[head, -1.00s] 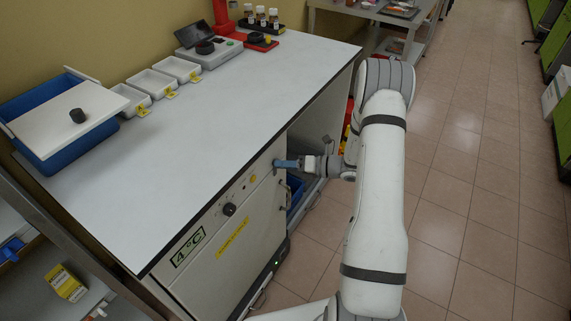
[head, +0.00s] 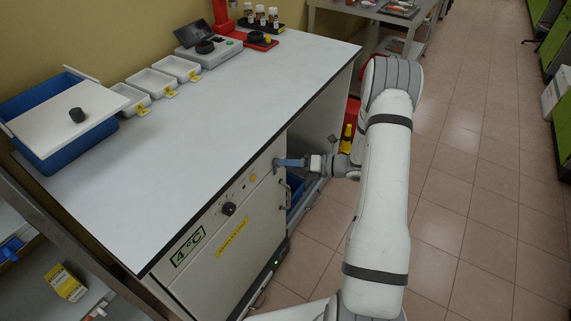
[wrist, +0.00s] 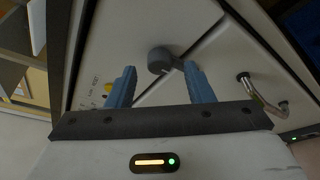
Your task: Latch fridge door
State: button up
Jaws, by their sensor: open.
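The fridge (head: 225,248) stands under the white counter, with its light grey door shut or nearly shut; I cannot tell if it is fully closed. It carries a 4°C label, a yellow label and a black dial. The latch (wrist: 160,60) is a dark grey round knob with a short tip, at the door's edge seam in the wrist view. The curved metal door handle (wrist: 262,94) is to its right. My gripper (wrist: 160,85) is open, its blue fingers on either side of the latch, with no clear contact. In the head view, the gripper (head: 283,162) is at the door's upper right corner.
The countertop (head: 235,110) is above my gripper, with a blue bin (head: 60,150), white trays (head: 153,82) and instruments along the back. The tiled floor (head: 465,190) is clear.

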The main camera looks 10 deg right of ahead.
jog(key=v, duration=0.6)
dwell(0.3)
